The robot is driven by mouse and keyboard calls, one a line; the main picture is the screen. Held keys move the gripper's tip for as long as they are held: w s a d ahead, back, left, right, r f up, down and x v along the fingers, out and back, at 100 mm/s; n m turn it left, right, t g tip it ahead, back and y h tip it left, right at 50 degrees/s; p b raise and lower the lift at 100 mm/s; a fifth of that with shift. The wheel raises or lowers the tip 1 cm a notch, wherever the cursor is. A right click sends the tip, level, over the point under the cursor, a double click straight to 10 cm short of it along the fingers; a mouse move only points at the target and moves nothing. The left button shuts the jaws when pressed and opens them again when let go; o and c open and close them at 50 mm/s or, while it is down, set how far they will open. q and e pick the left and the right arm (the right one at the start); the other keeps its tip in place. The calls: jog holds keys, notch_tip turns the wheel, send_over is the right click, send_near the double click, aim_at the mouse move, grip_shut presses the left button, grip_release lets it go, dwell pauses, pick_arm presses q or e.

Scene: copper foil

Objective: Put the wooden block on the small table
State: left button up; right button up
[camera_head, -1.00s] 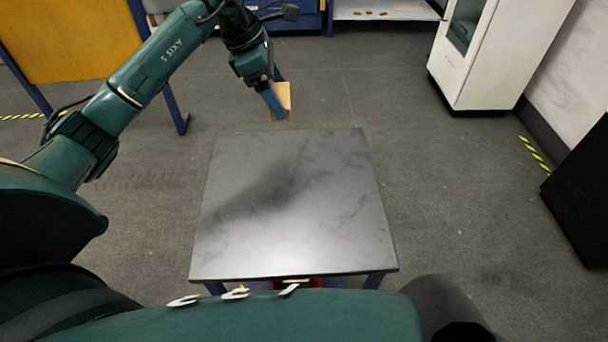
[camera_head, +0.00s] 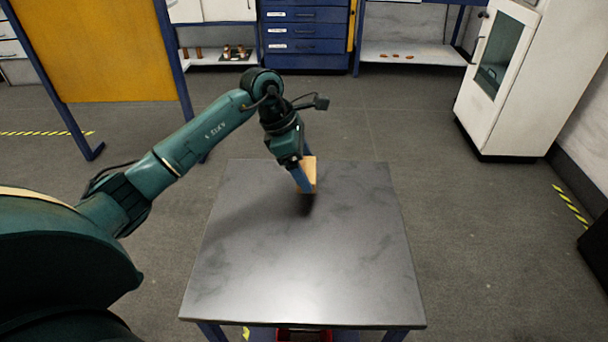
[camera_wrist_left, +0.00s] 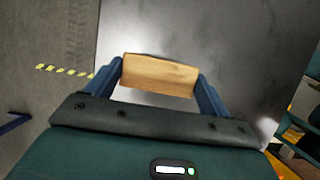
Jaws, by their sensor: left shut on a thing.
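The wooden block (camera_head: 309,174) is light brown and held upright in my left gripper (camera_head: 304,184), which is shut on it. In the left wrist view the block (camera_wrist_left: 159,75) spans between the two blue fingers of the gripper (camera_wrist_left: 160,83). The small table (camera_head: 300,265) has a bare dark grey metal top, and it fills much of the wrist view (camera_wrist_left: 225,50). The block is over the far part of the tabletop, with a dark shadow just below it. I cannot tell whether its lower edge touches the top. My right gripper is not in view.
The tabletop is otherwise empty. A yellow panel on blue legs (camera_head: 100,50) stands at the back left. Blue drawers (camera_head: 305,35) and a low shelf (camera_head: 415,52) are at the back. A white cabinet (camera_head: 530,75) stands at the right. Grey floor surrounds the table.

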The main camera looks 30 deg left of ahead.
pick_arm(q)
notch_tip(320, 180, down, 2)
jog(key=shift+f, duration=0.25)
jog(key=shift+f, duration=0.2)
jog(key=o, duration=0.9)
jog(key=shift+r, duration=0.1)
jog(key=shift+r, duration=0.25)
jog(key=v, duration=1.1)
jog(key=shift+a+r, duration=0.15)
jog(key=shift+r, duration=0.2)
